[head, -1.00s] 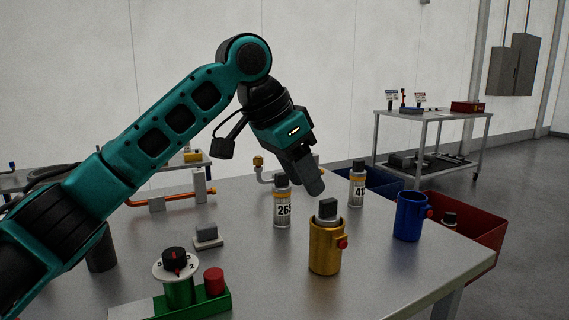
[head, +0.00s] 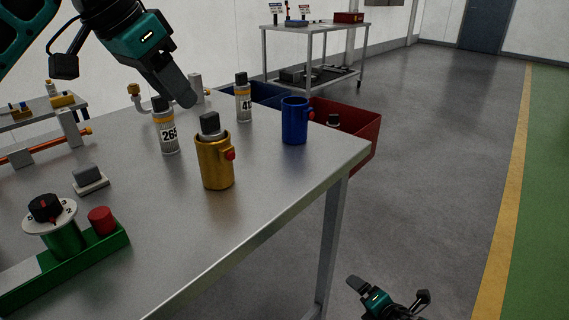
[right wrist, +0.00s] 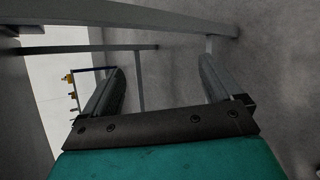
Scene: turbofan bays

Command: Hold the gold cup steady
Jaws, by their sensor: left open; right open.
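The gold cup (head: 214,167) stands upright on the metal table. A dark-capped object (head: 210,124) sits inside it, and a red button (head: 230,154) is on its right side. My left gripper (head: 187,98) is above and behind the cup, apart from it, near the spray can marked 265 (head: 166,130). It is open, though its fingers overlap in this view. My right gripper (head: 358,285) is low beside the table, past its right edge, far from the cup. In the right wrist view, its open fingers (right wrist: 160,85) have nothing between them.
A blue cup (head: 294,122) and another can (head: 243,102) stand behind the gold cup. Red (head: 362,140) and blue (head: 262,92) bins are beyond the table edge. A green dial base (head: 62,262) with a red button is at front left. The table front is clear.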

